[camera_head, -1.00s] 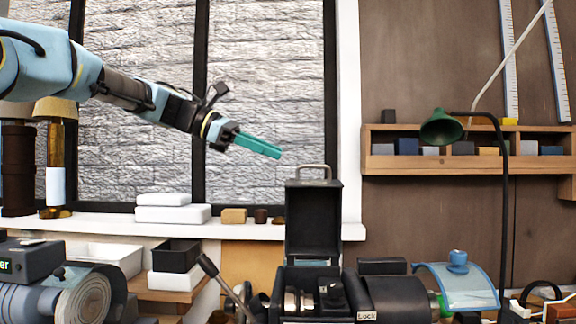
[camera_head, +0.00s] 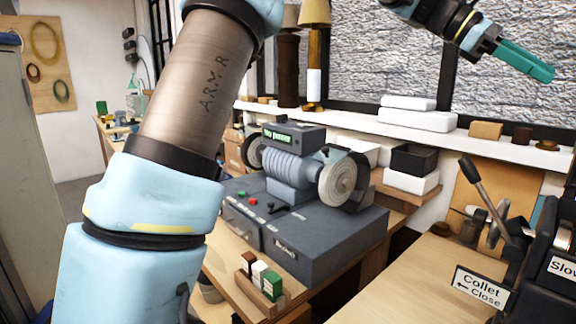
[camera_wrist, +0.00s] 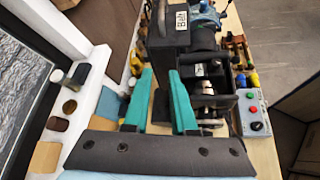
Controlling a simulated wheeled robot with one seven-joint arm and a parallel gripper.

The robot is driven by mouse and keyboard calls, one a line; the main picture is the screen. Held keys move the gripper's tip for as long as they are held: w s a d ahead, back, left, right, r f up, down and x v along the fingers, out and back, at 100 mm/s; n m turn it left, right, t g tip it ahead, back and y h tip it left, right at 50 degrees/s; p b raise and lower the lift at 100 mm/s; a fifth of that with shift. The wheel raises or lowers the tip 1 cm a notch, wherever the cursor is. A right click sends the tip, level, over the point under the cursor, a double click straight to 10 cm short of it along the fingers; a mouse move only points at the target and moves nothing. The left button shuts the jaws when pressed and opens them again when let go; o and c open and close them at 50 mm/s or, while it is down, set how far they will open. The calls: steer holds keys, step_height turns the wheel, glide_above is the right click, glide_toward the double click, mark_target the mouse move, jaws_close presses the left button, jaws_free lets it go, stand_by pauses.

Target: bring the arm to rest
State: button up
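My gripper (camera_head: 545,70) is at the upper right of the head view, raised in front of the window and pointing right and slightly down. In the wrist view its two teal fingers (camera_wrist: 160,74) stand apart with nothing held between them. The gap shows a black machine lying beyond the fingertips. My arm's thick links fill the left-centre of the head view, and its middle part runs out of the picture.
A bench grinder (camera_head: 292,168) stands on a grey cabinet. A lathe with a lever (camera_head: 485,195) is at the right. White boxes (camera_head: 418,118) sit on the windowsill. A control box (camera_wrist: 255,114) shows in the wrist view. The wooden bench front (camera_head: 390,285) is clear.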

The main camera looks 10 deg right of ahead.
steer(key=w+a+f+m+t+y, duration=0.15)
steer(key=w+a+f+t, duration=0.25)
steer(key=w+a+f, duration=0.6)
steer(key=w+a+f+t+y, duration=0.35)
steer(key=w+a+f, duration=0.25)
steer(key=a+f, duration=0.8)
steer(key=s+a+f+m+y, duration=0.1)
steer(key=a+f, duration=0.3)
steer(key=a, duration=0.6)
steer(key=s+a+f+m+t+y+b, duration=0.1)
steer(key=s+a+f+m, duration=0.1)
steer(key=a, duration=0.8)
steer(key=s+a+f+m+t+y, duration=0.1)
steer(key=s+a+f, duration=0.3)
steer(key=a, duration=0.6)
step_height(320, 180, down, 3)
steer(key=shift+a+r+y+b, duration=0.2)
steer(key=shift+a+y+b, duration=0.1)
steer(key=shift+a+y, duration=0.1)
steer(key=shift+m+t, duration=0.25)
